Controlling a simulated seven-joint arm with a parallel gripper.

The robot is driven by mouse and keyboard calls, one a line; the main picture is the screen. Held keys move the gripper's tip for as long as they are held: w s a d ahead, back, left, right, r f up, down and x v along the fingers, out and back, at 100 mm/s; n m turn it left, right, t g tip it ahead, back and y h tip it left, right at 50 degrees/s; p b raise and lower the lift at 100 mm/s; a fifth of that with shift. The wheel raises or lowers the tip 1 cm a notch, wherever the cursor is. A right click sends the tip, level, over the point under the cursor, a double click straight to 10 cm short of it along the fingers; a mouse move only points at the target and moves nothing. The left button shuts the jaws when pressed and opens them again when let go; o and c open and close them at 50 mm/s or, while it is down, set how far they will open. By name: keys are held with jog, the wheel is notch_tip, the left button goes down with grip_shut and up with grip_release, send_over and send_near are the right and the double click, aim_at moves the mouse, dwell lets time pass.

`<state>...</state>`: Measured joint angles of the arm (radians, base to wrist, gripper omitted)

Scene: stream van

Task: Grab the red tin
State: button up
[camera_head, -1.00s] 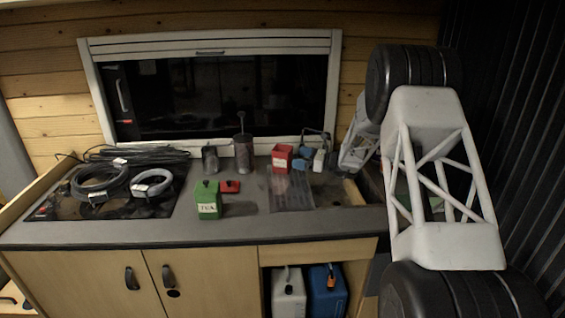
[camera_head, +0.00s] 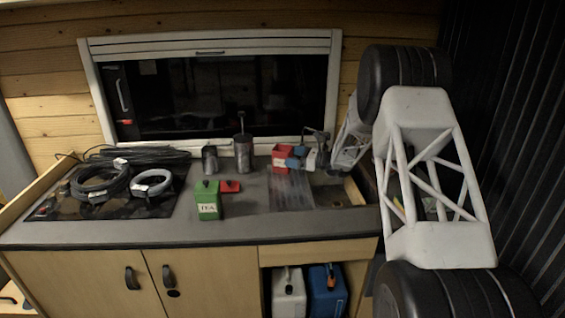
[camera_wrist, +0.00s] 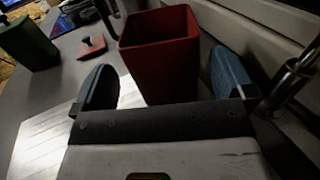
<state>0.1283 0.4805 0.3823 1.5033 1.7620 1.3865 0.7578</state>
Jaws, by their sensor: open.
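The red tin (camera_head: 277,161) stands upright and open-topped on the worktop, in front of the window. In the wrist view the red tin (camera_wrist: 160,58) is straight ahead, its lower near part framed by my fingers. My gripper (camera_head: 297,157) is at the tin's right side in the head view, one blue finger overlapping it. In the wrist view my gripper (camera_wrist: 163,82) is open, one blue finger on each side of the tin. I cannot tell whether either finger touches it. The tin's base is hidden behind my gripper's body.
A green tin (camera_head: 208,203) labelled TEA and a red lid (camera_head: 230,186) are to the left. A metal tap or pipe (camera_wrist: 290,85) is close right of my gripper. Coiled hoses (camera_head: 100,185) lie far left.

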aim_at(282, 146)
jog(key=shift+x, duration=2.55)
jog(key=c, duration=1.2)
jog(key=shift+r, duration=0.25)
jog(key=shift+r, duration=1.55)
jog(key=shift+s+d+r, duration=0.25)
jog(key=shift+s, duration=2.35)
jog(key=shift+s+d+r, duration=0.2)
jog(key=shift+s+d, duration=0.1)
jog(key=shift+s, duration=2.3)
jog(key=shift+s+d+r, duration=0.25)
jog(key=shift+s, duration=2.35)
jog(key=shift+s, duration=0.1)
